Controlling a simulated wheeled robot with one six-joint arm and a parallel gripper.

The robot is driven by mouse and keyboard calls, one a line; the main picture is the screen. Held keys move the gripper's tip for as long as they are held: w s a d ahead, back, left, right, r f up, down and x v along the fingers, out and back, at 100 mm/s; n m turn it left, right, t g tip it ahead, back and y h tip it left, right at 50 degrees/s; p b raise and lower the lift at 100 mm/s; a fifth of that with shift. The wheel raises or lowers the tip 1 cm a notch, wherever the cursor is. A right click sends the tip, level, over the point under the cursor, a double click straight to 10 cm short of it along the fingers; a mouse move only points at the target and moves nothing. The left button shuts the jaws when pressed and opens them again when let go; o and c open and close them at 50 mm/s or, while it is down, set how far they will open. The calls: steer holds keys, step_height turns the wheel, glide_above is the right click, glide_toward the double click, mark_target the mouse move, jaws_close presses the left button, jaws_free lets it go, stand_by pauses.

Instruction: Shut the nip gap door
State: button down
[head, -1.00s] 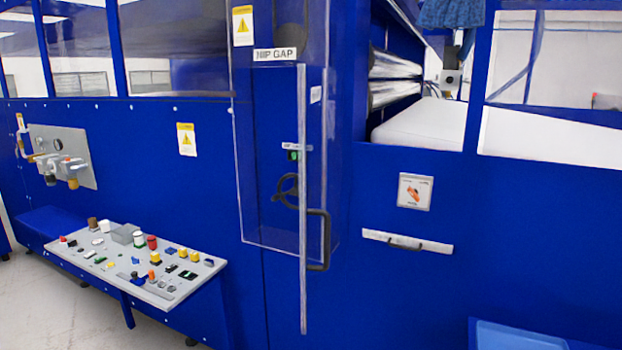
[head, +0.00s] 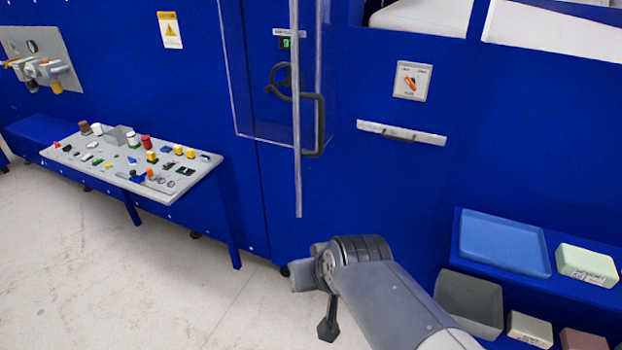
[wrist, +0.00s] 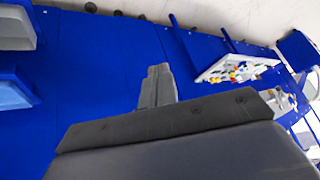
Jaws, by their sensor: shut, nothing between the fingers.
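The nip gap door (head: 264,80) is a clear panel at upper centre in the head view. Its pale metal edge strip (head: 297,180) stands out from the blue machine front, so the door appears open. A black handle (head: 320,125) is on it. Behind the panel are a black handwheel (head: 279,82) and a small green display. The upper part of the door is out of frame. My gripper (head: 328,332) hangs low in front of the machine, well below and apart from the door. In the wrist view its fingers (wrist: 157,72) are together and hold nothing.
A control desk (head: 187,182) with several buttons juts out at left. At lower right, a blue tray (head: 505,243), a grey bin (head: 470,300) and foam blocks (head: 588,264) sit near my arm. Pale floor (head: 90,270) is open at lower left.

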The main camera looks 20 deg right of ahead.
steer(key=w+d+r+m+y+b, duration=0.1)
steer(key=w+d+r+m+b, duration=0.1)
steer(key=w+d+r, duration=0.35)
steer(key=w+d+r+m+y+b, duration=0.1)
steer(key=w+d+r+b, duration=0.15)
steer(key=w+d, duration=0.55)
steer(key=p, duration=0.4)
glide_toward(302, 201)
steer(key=d+x, duration=0.1)
steer(key=x, duration=0.3)
steer(key=shift+w+a+f, duration=0.1)
steer(key=shift+a+f, duration=0.15)
steer(key=shift+a, duration=0.3)
